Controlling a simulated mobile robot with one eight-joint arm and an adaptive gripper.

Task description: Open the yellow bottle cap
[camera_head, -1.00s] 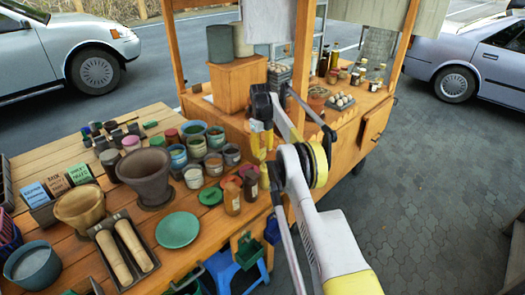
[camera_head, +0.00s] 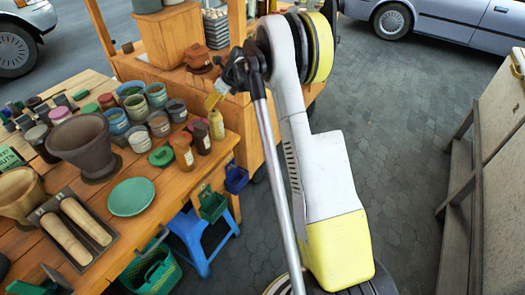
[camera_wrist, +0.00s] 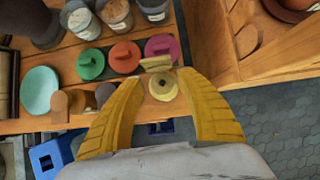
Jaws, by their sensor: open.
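The small yellow bottle (camera_head: 216,124) stands at the right edge of the wooden table, beside two brownish bottles. My gripper (camera_head: 213,99) is just above it in the head view, with its yellow fingers pointing down. In the wrist view the yellow bottle (camera_wrist: 163,86) is seen from above, between the fingertips. My gripper (camera_wrist: 163,78) is open there, one finger to each side of the bottle. A gap shows between the bottle and each finger. A pale flat piece shows at the bottle's top; I cannot tell whether it is the cap.
Brown bottles (camera_head: 182,151) stand close on the left. Green, orange and pink lids (camera_wrist: 124,57) lie near the bottle in the wrist view. Pots, a green plate (camera_head: 131,197) and a blue stool (camera_head: 199,240) are nearby.

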